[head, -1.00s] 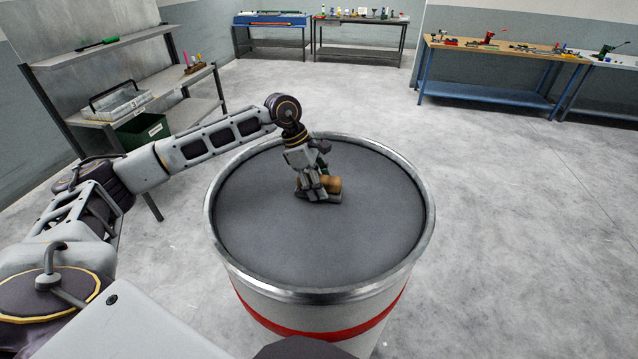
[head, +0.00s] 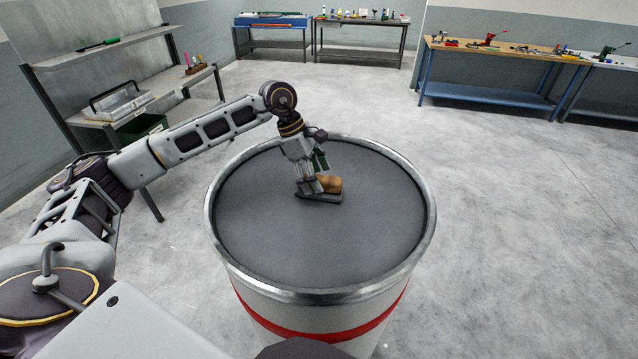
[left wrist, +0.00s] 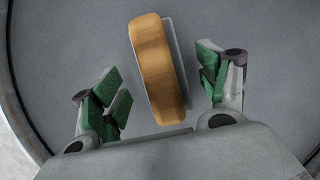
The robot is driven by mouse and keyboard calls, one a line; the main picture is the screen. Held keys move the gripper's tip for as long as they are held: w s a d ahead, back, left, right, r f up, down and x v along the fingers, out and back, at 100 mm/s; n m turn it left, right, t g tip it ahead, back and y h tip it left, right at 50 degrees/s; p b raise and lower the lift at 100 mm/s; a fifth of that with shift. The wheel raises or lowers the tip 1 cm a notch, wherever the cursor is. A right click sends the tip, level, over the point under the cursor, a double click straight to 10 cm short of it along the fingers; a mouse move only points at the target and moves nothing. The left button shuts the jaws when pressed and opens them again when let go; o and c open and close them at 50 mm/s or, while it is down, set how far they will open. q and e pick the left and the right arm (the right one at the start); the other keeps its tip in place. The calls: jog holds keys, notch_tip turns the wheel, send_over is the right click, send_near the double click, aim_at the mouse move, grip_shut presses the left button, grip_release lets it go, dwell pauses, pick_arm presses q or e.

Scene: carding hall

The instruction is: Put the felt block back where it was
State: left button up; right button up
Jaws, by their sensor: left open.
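The felt block (head: 328,184), a tan wooden grip on a flat grey base, rests on the dark round top of the drum (head: 300,240), a little behind its middle. My left gripper (head: 316,174) is over the block, its fingers spread. In the left wrist view the block (left wrist: 158,70) lies slightly tilted between the two green-padded fingers of my left gripper (left wrist: 164,88), with a gap on both sides. The gripper's near finger hides part of the block in the head view. My right gripper is not in view.
The drum has a raised metal rim (head: 425,225) around its top. The rest of the top is bare. A grey shelf bench (head: 100,60) with a tray and a green bin (head: 140,128) stands at left. Workbenches (head: 500,50) line the back. The floor between is clear.

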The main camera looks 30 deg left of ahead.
pick_arm(q)
jog(key=b+v, duration=0.1)
jog(key=v, duration=0.7)
jog(key=shift+a+r, duration=0.2)
jog(key=shift+r, duration=0.15)
jog(key=shift+a+r+b, duration=0.1)
jog(key=shift+r+b, duration=0.15)
jog(key=shift+b, duration=0.05)
